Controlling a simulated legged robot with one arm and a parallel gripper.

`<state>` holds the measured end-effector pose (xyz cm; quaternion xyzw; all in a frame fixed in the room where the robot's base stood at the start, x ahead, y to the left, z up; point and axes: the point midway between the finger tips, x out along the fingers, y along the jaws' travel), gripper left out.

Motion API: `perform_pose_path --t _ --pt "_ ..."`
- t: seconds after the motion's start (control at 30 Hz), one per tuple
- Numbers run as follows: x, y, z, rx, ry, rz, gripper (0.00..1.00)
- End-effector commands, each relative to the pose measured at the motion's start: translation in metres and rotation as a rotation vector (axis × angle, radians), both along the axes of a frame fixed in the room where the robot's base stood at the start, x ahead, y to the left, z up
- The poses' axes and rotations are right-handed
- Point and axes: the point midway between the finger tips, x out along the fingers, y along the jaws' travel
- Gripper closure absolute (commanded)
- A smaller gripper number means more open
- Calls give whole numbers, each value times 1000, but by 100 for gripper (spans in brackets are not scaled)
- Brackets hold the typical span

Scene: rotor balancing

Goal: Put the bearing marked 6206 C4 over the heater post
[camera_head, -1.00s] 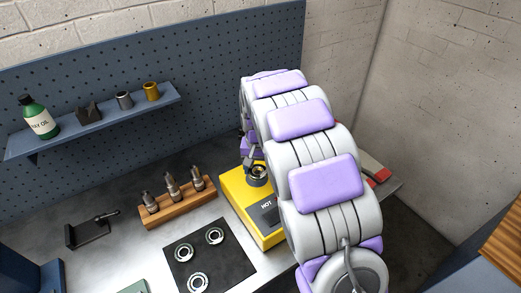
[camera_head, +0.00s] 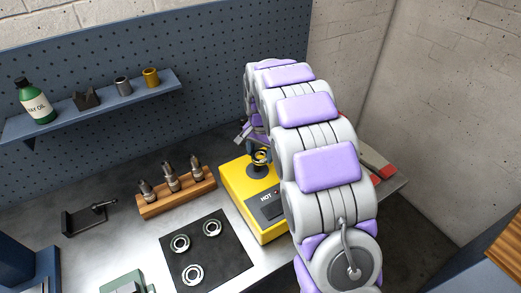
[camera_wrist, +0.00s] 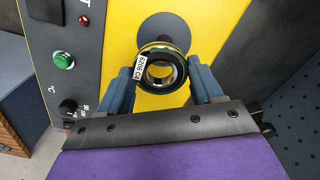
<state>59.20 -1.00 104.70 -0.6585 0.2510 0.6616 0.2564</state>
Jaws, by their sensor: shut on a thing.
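My gripper (camera_wrist: 162,85) is shut on a bearing (camera_wrist: 178,79), with one finger on each side of it. The bearing is a dark ring with a gold-coloured rim and a white tag that seems to read 6206 C4. In the head view the bearing (camera_head: 261,157) is above the yellow heater (camera_head: 236,181). The heater's round dark disc (camera_head: 257,171) shows below the bearing; it also shows behind the bearing in the wrist view (camera_wrist: 165,27). I cannot make out the post clearly, nor tell whether it is inside the ring. My arm hides part of the heater.
A dark mat (camera_head: 222,262) holds three bearings left of the heater. A wooden block (camera_head: 178,203) with several metal pieces stands behind the mat. A black stand (camera_head: 88,217) is farther left. A wall shelf (camera_head: 95,107) holds a bottle and small parts.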

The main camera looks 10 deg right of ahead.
Motion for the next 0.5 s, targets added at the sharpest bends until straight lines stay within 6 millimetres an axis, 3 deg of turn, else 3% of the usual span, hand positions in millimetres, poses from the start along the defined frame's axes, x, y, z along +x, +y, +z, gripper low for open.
perform_pose_path --t 0.17,0.5 --pt "0 4 0 -3 -1 2 61" --pt "-1 -9 1 6 0 -1 61"
